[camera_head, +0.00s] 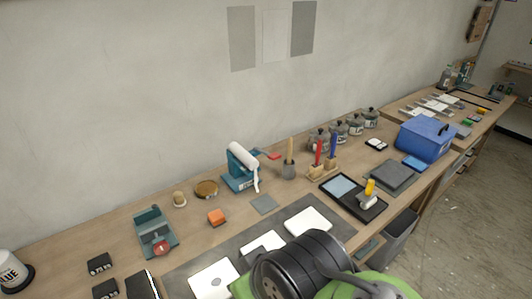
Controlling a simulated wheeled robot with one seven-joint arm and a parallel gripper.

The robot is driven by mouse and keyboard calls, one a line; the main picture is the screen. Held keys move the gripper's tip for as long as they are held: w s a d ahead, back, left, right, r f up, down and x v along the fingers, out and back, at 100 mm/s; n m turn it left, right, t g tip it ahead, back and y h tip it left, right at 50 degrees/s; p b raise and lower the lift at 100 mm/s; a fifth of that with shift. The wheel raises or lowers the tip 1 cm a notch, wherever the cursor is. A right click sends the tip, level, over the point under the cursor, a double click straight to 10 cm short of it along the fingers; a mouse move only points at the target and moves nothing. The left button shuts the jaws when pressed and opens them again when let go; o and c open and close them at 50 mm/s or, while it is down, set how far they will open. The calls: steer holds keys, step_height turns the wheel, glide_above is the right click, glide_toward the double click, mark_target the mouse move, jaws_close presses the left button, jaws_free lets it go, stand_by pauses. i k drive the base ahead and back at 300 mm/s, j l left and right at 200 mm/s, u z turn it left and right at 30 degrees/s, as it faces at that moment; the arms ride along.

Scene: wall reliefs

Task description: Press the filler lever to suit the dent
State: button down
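A teal dispenser (238,183) stands on the bench near the wall, holding a slanted white tube. A red lever (271,156) sticks out to its right; I take this for the filler lever. Three white panels lie on a dark grey mat (322,204): a left panel (205,279), a middle panel (258,242) and a right panel (308,222). The left panel shows a small round grey mark; whether it is a dent I cannot tell. My black and green arm covers the bottom centre and partly hides the mat. My gripper is not in view.
An orange block (216,217), a grey square (263,204) and a brush pot (289,171) stand around the dispenser. A teal tool (155,234) is at left. Red and blue handles (326,153), a black tray (365,208) and a blue box (426,139) are at right.

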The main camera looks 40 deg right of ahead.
mark_target(274, 156)
steer(key=i+l, duration=0.1)
steer(key=l, duration=0.3)
steer(key=i+l, duration=0.1)
steer(key=l, duration=0.25)
steer(key=i+l, duration=0.15)
steer(key=l, duration=0.25)
steer(key=i+l, duration=0.1)
steer(key=l, duration=0.3)
